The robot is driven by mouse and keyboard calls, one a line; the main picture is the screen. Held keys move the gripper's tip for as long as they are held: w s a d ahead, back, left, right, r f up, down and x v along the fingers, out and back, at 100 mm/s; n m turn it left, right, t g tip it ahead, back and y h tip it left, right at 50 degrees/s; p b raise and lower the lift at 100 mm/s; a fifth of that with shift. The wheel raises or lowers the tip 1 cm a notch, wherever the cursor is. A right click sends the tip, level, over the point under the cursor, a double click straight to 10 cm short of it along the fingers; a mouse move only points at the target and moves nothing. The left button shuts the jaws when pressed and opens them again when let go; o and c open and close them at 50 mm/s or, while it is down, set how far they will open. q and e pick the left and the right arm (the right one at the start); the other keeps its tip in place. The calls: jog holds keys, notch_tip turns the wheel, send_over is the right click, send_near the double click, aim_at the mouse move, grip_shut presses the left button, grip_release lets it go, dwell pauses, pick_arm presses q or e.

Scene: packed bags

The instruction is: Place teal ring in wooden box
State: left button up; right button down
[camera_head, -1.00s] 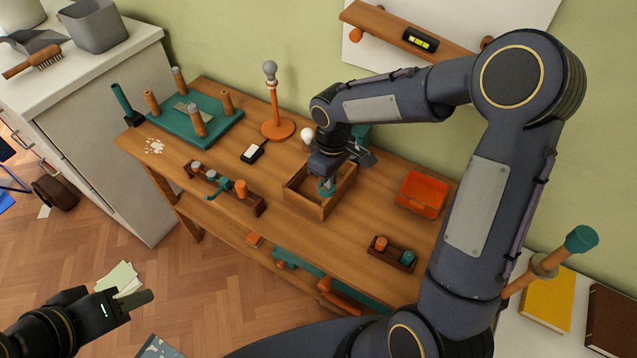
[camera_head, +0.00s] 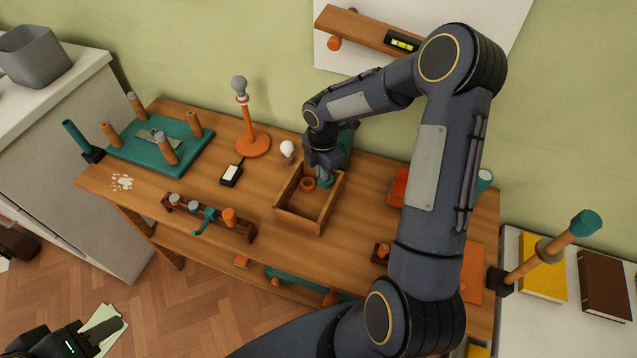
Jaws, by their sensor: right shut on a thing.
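The wooden box (camera_head: 292,216) is an open-topped tray on the workbench. My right gripper (camera_head: 325,176) points down at the box's back right corner. It is shut on the teal ring (camera_head: 326,183), which shows just below the fingers, partly hidden by them. I cannot tell whether the ring touches the box floor or wall. An orange ring (camera_head: 308,184) lies in the box just left of the gripper. My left gripper (camera_head: 108,333) is at the lower left, away from the bench, with its finger state unclear.
A light bulb (camera_head: 288,149) and an orange stand (camera_head: 253,145) are behind and left of the box. A wooden rack (camera_head: 232,231) stands left of it. An orange bin (camera_head: 398,188) sits to the right, partly hidden by my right arm.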

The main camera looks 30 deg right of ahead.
aim_at(322, 189)
jog(key=shift+f, duration=2.25)
jog(key=shift+f, duration=0.2)
jog(key=c, duration=1.9)
grip_release()
